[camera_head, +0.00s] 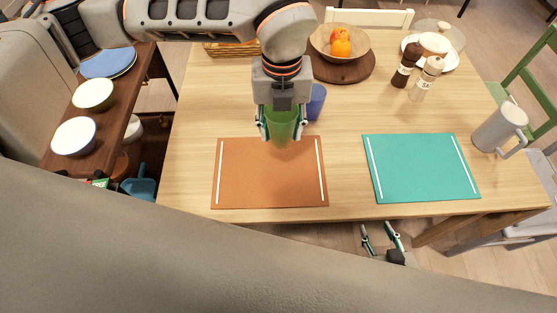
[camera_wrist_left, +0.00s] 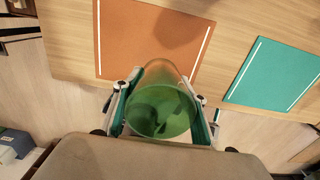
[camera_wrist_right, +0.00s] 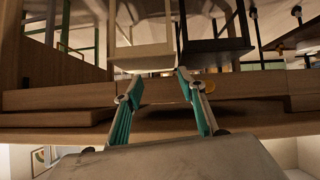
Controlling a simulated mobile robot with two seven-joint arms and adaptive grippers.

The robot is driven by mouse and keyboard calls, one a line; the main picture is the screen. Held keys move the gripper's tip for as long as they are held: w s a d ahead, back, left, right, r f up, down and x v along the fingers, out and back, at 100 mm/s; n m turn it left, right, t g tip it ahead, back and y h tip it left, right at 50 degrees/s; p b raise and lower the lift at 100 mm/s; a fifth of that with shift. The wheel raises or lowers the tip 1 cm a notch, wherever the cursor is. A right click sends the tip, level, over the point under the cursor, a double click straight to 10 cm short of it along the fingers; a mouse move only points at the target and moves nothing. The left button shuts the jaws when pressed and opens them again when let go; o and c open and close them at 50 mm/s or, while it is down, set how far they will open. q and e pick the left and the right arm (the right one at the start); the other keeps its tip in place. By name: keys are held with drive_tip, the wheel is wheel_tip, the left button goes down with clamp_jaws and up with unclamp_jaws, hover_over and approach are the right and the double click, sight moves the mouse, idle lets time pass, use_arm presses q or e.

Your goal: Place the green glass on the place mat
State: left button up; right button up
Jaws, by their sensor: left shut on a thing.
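The green glass (camera_head: 281,128) is held upright between the fingers of my left gripper (camera_head: 279,130), above the back edge of the orange place mat (camera_head: 270,180). In the left wrist view the glass (camera_wrist_left: 160,108) fills the space between the fingers (camera_wrist_left: 160,105), and the orange mat (camera_wrist_left: 150,40) shows beyond it. A teal place mat (camera_head: 420,167) lies to the right on the table. Both mats look bare. My right gripper (camera_head: 382,236) is below the table's front edge. In the right wrist view its fingers (camera_wrist_right: 153,85) are apart with nothing between them.
A blue cup (camera_head: 317,102) stands just behind the glass. A fruit bowl (camera_head: 338,42) on a wooden board, two shakers (camera_head: 406,65) and a covered dish stand at the back. A grey pitcher (camera_head: 499,128) is at the right. A side bench (camera_head: 70,150) holds dishes.

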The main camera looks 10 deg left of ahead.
sight(280, 169)
use_arm(q)
wheel_tip(280, 169, down, 14)
drive_tip(key=shift+r, duration=0.15)
idle(0.3)
drive_tip(key=o, duration=1.3)
drive_tip(key=shift+f, duration=0.2)
drive_tip(key=shift+c, duration=0.2)
drive_tip(key=shift+r, duration=0.15)
wheel_tip(280, 169, up, 12)
drive_tip(key=shift+r, duration=0.1)
